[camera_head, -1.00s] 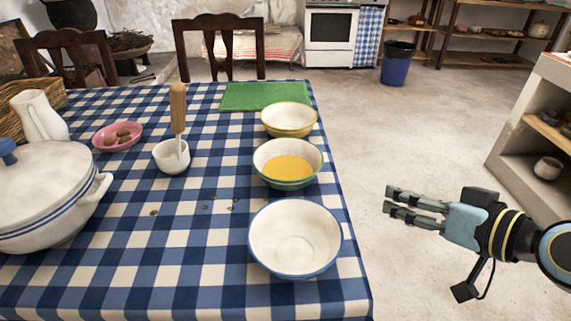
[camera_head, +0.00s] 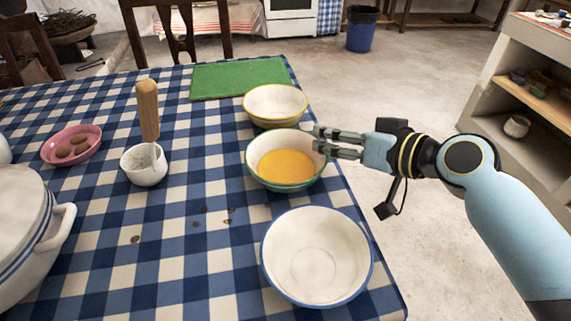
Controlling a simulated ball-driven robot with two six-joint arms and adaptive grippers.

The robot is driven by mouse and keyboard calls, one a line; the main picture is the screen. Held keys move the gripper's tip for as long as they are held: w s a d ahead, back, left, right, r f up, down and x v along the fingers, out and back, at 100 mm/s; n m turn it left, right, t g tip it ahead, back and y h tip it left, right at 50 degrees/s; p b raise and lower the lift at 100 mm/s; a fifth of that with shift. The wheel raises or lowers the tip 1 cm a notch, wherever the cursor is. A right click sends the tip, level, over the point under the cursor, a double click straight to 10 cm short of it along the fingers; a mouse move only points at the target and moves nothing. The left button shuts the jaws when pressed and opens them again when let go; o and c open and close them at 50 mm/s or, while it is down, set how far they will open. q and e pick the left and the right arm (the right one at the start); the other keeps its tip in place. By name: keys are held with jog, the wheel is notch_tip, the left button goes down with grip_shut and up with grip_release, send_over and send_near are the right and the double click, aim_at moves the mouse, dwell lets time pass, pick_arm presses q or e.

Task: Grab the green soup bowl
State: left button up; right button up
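The green soup bowl (camera_head: 286,183) is white inside with a green rim and holds yellow-orange soup. It stands upright on the blue-and-white checked table near its right edge, between two other bowls. My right gripper (camera_head: 317,138) comes in from the right with its two fingers apart and nothing held. Its fingertips overlap the bowl's far right rim in the picture; I cannot tell whether they touch it or straddle it. My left gripper is not in view.
A yellow-rimmed bowl (camera_head: 275,102) stands close behind, and a blue-rimmed bowl (camera_head: 316,258) in front. A mortar (camera_head: 143,172) with a wooden-handled tool, a pink dish (camera_head: 62,152) and a white tureen (camera_head: 20,230) are left. A green board (camera_head: 238,79) lies behind.

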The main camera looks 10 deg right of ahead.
aim_at(316, 138)
jog(key=x, duration=0.4)
jog(key=shift+a+f, duration=0.2)
jog(key=shift+f, duration=0.05)
jog(key=shift+c, duration=0.6)
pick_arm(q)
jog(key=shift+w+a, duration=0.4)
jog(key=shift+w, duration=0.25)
pick_arm(e)
grip_shut()
jog(key=shift+r, duration=0.1)
